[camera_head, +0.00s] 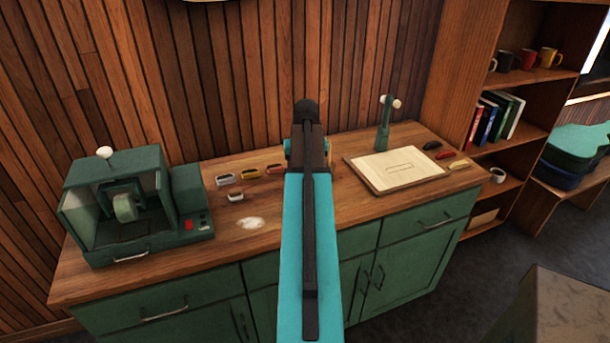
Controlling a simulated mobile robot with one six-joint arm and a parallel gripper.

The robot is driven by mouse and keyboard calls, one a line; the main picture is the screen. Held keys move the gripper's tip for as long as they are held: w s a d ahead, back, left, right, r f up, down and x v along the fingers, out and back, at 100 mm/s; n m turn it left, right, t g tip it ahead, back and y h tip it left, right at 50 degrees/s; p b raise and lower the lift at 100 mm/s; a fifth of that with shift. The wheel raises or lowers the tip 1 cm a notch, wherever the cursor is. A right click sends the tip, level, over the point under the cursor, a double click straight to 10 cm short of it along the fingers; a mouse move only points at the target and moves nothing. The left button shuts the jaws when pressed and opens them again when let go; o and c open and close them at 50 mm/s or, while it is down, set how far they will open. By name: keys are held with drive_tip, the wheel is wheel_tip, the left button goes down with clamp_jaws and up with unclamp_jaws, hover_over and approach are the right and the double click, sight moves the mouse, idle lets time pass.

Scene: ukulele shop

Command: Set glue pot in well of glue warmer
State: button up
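I cannot make out the glue pot or the glue warmer. My own turquoise and black arm rises through the middle of the view and covers the centre of the workbench (262,205). A small orange-yellow bit shows at the arm's right edge, too hidden to tell what it is. My gripper does not show; the arm hides whatever lies behind it.
A green machine (140,205) stands at the bench's left. Several small coloured items and a whitish patch (250,223) lie left of my arm. A pale board (385,174) and a green stand (383,130) are right of it. A shelf unit (517,77) adjoins.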

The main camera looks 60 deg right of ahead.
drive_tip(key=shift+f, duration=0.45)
